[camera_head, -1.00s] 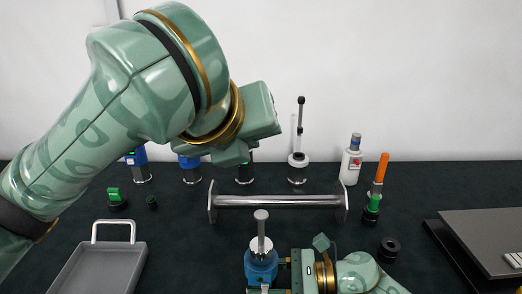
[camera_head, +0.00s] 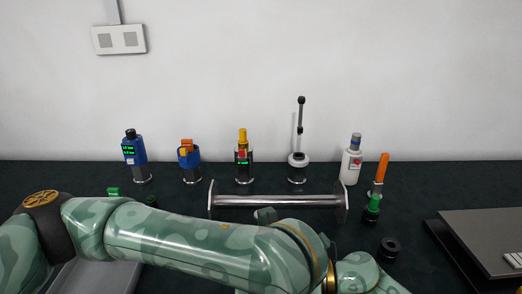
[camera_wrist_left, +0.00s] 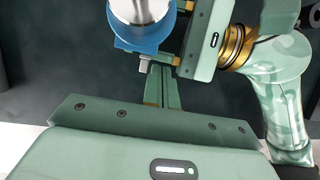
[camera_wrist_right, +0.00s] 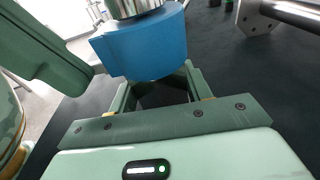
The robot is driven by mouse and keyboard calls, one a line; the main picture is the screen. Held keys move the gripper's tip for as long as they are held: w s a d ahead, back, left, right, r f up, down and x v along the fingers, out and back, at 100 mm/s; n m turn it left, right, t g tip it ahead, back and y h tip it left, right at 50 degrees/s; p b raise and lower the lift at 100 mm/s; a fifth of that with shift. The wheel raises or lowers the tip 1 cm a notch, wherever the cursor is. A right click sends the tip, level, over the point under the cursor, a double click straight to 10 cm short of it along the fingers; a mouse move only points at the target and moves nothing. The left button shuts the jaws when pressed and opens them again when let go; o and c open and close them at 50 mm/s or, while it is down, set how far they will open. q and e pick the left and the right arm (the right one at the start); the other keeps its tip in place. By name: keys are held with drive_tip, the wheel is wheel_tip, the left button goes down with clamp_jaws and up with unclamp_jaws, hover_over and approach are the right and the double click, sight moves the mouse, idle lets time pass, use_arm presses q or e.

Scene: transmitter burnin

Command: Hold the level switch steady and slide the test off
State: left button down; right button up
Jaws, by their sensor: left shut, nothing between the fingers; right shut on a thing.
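The level switch has a blue body (camera_wrist_right: 150,48) with a silver metal neck (camera_wrist_right: 130,8) in the right wrist view. My right gripper (camera_wrist_right: 160,88) is shut on the blue body. In the left wrist view the blue body (camera_wrist_left: 150,38) stands at the top, with a bright metal round above it and a small pale grey tab (camera_wrist_left: 146,63) low on its near side. My left gripper (camera_wrist_left: 158,85) is shut and empty, its fingertips close by this tab; I cannot tell whether they touch it. In the head view my left arm hides the switch and both fingertips.
A metal spool-shaped stand (camera_head: 280,200) lies behind the arms. Several instruments, including a white one with a black stem (camera_head: 299,160), stand along the back. A black ring (camera_head: 389,247) and a grey platform (camera_head: 490,235) are at right.

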use_arm(q)
drive_tip(key=shift+x, duration=1.05)
drive_tip(key=shift+w+a, duration=0.1)
drive_tip(key=shift+a, duration=0.75)
idle(1.4)
drive_tip(key=shift+d, duration=0.6)
drive_tip(key=v, duration=0.5)
idle(0.6)
use_arm(e)
drive_tip(key=o, duration=1.1)
drive_tip(key=shift+c, duration=0.2)
